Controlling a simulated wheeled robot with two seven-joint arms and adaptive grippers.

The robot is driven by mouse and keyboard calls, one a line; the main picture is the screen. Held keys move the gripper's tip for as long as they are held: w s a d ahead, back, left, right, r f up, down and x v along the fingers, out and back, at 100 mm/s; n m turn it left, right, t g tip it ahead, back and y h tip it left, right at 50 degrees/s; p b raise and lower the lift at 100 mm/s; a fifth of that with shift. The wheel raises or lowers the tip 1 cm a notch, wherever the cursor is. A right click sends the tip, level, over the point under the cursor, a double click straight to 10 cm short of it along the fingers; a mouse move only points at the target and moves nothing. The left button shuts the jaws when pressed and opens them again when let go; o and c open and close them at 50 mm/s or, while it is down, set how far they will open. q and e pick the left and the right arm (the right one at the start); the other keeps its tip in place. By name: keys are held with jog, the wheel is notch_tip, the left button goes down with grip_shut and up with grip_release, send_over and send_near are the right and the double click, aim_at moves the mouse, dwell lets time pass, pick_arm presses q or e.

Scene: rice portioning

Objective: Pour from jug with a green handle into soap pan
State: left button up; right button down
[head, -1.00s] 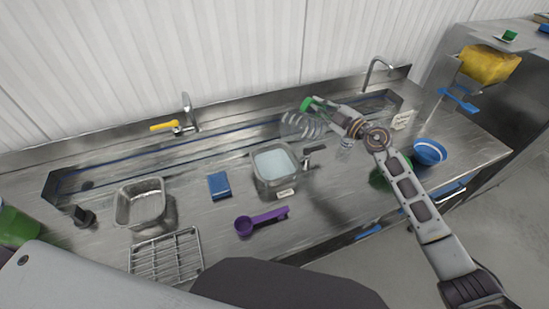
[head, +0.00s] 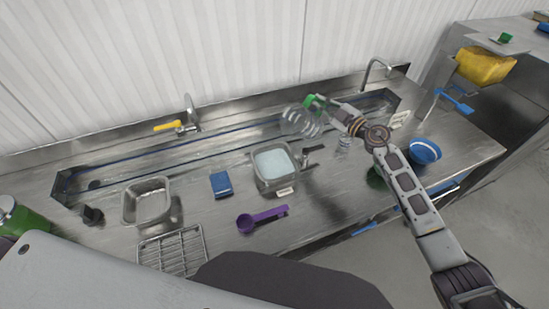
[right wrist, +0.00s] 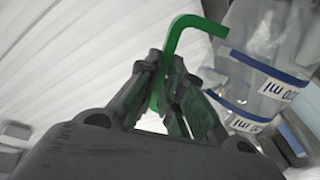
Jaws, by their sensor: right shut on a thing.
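The clear jug (head: 297,121) with a green handle (head: 314,103) is held in the air behind the soap pan, above the back of the counter. It looks tilted. The soap pan (head: 271,163) is a square metal pan with pale bluish contents and a white label, in the middle of the counter. My right gripper (head: 328,107) is shut on the green handle, up and to the right of the pan. In the right wrist view, its fingers (right wrist: 168,95) close around the green handle (right wrist: 190,35). No stream of liquid shows. My left gripper is not in view.
An empty metal pan (head: 148,203), a blue sponge (head: 221,184), a purple scoop (head: 262,218) and a wire rack (head: 174,252) stand on the counter. A small clear vessel (head: 343,144) and a blue bowl (head: 425,151) are at the right. Taps rise behind.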

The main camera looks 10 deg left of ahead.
jog(key=shift+w+d+f+m+p, duration=0.4)
jog(key=shift+w+m, duration=0.1)
jog(key=shift+m, duration=0.2)
jog(key=w+d+f+m, duration=0.3)
jog(key=w+f+m, duration=0.1)
jog(key=f+m, duration=0.2)
jog(key=shift+w+d+m, duration=0.25)
jog(key=shift+m, duration=0.55)
jog(key=shift+f, duration=0.1)
dwell(0.5)
jog(key=s+r, duration=0.3)
jog(key=s, duration=0.9)
jog(key=shift+d, duration=0.25)
dwell(1.1)
dwell(0.4)
